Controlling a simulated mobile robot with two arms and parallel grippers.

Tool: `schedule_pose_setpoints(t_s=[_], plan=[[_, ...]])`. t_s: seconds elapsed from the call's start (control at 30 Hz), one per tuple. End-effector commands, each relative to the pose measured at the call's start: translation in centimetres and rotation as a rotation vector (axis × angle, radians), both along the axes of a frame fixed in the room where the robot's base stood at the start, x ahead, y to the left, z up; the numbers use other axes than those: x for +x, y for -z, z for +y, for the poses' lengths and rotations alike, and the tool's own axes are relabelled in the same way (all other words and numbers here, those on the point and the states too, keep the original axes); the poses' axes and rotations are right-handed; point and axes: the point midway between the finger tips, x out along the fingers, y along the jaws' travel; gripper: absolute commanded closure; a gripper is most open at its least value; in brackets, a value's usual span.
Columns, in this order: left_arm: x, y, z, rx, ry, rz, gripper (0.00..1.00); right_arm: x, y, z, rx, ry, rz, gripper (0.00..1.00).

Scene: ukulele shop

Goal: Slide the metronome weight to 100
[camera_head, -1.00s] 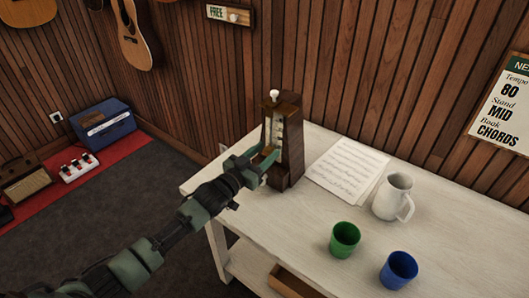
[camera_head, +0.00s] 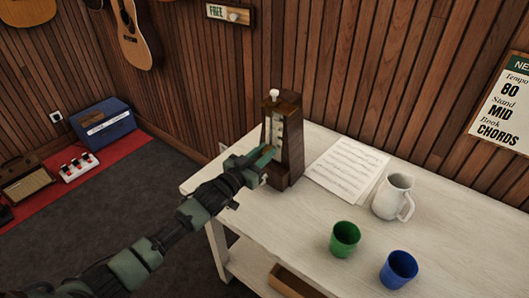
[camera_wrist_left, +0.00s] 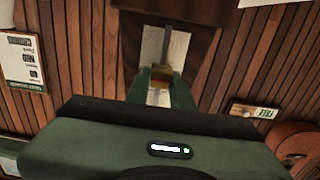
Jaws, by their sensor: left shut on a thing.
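The dark wooden metronome (camera_head: 291,152) stands upright at the back left of the pale table, with a light scale plate on its front and a white knob on top. My left gripper (camera_head: 265,157) is at its front. In the left wrist view the green fingers of my left gripper (camera_wrist_left: 161,80) are shut on the small brass weight (camera_wrist_left: 161,74), which sits on the thin rod in front of the scale plate (camera_wrist_left: 170,45). The scale numbers are too small to read. My right gripper is not in view.
The table (camera_head: 290,218) also holds sheet music (camera_head: 347,167), a white pitcher (camera_head: 392,197), a green cup (camera_head: 345,239) and a blue cup (camera_head: 399,270). A wall sign (camera_head: 504,105) reads Tempo 80, Stand MID, Book CHORDS. The table front is clear near the metronome.

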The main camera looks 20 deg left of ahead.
Motion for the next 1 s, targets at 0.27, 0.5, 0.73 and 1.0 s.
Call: schedule_pose_setpoints(t_s=[0.27, 0.5, 0.73, 1.0], plan=[[0.0, 0.0, 0.0, 0.0, 0.0, 0.001, 1.0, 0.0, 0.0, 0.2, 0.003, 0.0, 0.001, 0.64], [0.0, 0.1, 0.0, 0.0, 0.0, 0.001, 1.0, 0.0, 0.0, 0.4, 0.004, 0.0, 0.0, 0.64], [0.0, 0.1, 0.0, 0.0, 0.0, 0.001, 1.0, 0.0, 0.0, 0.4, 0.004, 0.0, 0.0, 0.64], [0.0, -1.8, 0.0, 0.0, 0.0, 0.0, 1.0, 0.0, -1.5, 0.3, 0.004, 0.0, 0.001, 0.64]])
